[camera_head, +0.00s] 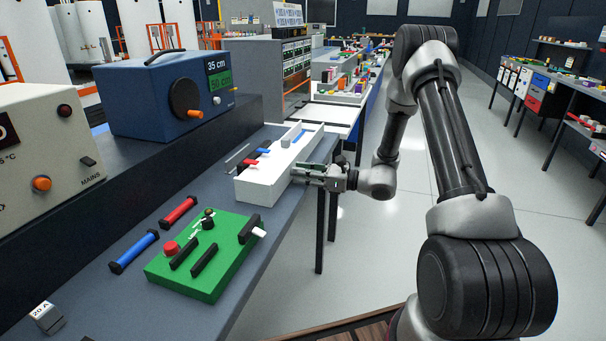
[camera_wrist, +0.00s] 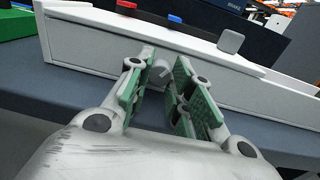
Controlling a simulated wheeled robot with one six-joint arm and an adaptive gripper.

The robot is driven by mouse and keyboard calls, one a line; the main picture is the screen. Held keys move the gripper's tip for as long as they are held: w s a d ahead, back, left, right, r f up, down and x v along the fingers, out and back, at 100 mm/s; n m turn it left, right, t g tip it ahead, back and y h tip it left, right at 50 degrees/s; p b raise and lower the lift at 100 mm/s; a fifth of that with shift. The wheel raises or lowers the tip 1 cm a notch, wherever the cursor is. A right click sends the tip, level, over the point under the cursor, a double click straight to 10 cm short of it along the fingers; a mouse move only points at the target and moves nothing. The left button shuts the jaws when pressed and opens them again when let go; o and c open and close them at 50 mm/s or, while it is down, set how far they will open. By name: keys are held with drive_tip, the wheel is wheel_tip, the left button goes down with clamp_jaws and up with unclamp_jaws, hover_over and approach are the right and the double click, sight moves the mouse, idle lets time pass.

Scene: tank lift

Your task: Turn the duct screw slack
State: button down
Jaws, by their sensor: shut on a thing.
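The long white duct (camera_head: 262,186) stands on the dark bench, with its side wall toward my arm. In the wrist view the duct wall (camera_wrist: 85,45) crosses the picture. The duct screw (camera_wrist: 160,74) is a small pale round knob with a slot-like mark, on that wall. My gripper (camera_head: 312,174) is at the duct's side, coming from the right. In the wrist view my gripper (camera_wrist: 163,88) has its green-padded fingers on either side of the screw, shut on it. The screw is hidden in the head view.
A grey block (camera_head: 286,141) and red and blue parts (camera_head: 265,151) show at the duct. A green board (camera_head: 205,262) with red button, red and blue cylinders (camera_head: 134,252) and a blue box (camera_head: 165,95) share the bench. The floor to the right is open.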

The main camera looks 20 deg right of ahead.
drive_tip(key=shift+n, duration=1.2)
drive_tip(key=c, duration=1.2)
unclamp_jaws()
drive_tip(key=shift+c, duration=0.2)
drive_tip(key=v, duration=1.2)
